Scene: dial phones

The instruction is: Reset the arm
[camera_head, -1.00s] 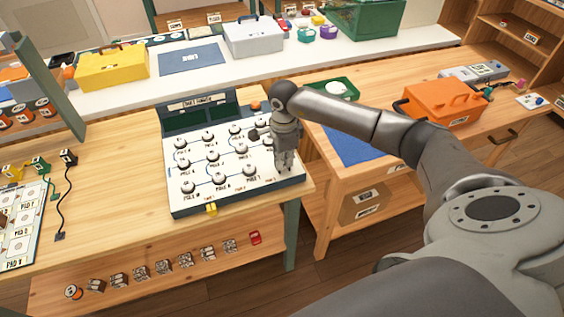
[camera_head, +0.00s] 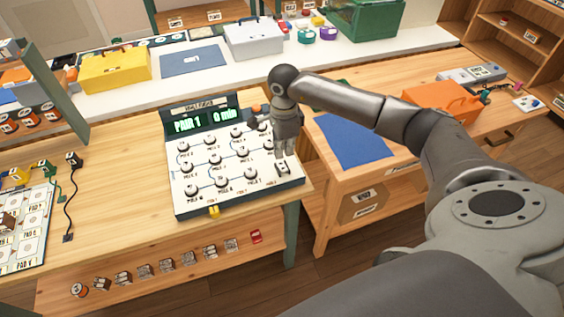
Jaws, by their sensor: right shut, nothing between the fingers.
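My right arm comes in from the right, and my right gripper (camera_head: 282,167) hangs over the right part of a white dial panel (camera_head: 228,200). The gripper is shut and empty, pointing down near the panel's right edge; I cannot tell whether it touches the panel. It hides some of the right-hand knobs. The panel carries several labelled knobs. Its dark display (camera_head: 202,122) at the back is lit green and reads "PAIR 1" and "0 min". My left gripper is not in view.
A blue mat (camera_head: 352,140) and an orange toolbox (camera_head: 440,101) are on the right-hand table. A yellow toolbox (camera_head: 114,72) and a grey toolbox (camera_head: 253,40) stand on the back counter. A pad board (camera_head: 22,225) with cables is at left. Bare wood (camera_head: 120,180) lies between the boards.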

